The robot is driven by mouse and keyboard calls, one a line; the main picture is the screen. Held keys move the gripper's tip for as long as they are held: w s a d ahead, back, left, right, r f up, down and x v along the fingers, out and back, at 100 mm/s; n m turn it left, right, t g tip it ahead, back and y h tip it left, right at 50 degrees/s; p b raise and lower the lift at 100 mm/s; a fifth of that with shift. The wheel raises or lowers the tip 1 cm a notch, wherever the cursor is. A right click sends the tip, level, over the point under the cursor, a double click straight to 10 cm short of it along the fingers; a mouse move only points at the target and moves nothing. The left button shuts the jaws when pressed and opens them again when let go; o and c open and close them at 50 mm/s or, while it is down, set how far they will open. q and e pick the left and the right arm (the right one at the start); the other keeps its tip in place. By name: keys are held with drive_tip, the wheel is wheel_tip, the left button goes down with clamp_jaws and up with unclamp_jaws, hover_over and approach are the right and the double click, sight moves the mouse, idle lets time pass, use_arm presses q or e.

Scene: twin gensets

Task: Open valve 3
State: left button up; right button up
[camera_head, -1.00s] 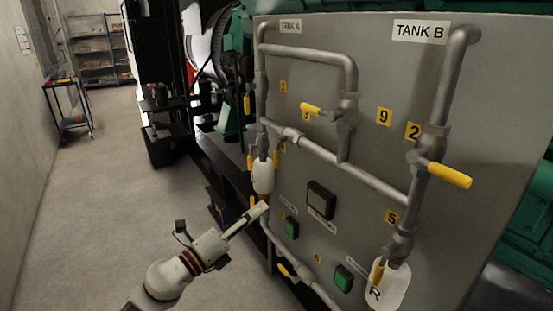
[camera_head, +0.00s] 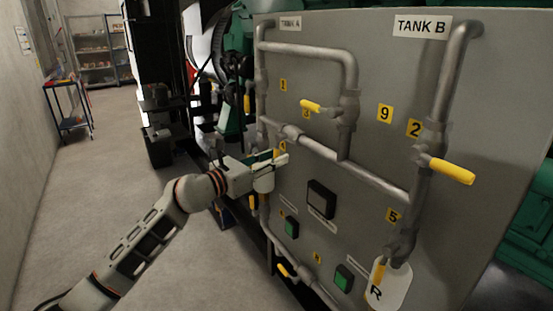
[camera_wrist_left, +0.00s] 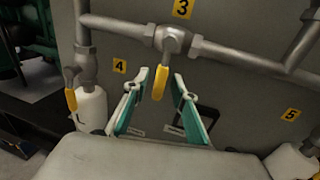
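My right gripper is not in view.
The grey panel (camera_head: 360,215) carries pipes and other yellow levers, including the valve 2 lever (camera_head: 452,171). A white container marked R (camera_head: 391,285) hangs at lower right. Another white container (camera_wrist_left: 90,107) is left of my fingers. The floor (camera_head: 75,190) at left is clear.

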use_arm(q)
drive_tip(key=shift+w+d, duration=0.45)
drive_tip(key=shift+w, duration=0.05)
clamp_jaws()
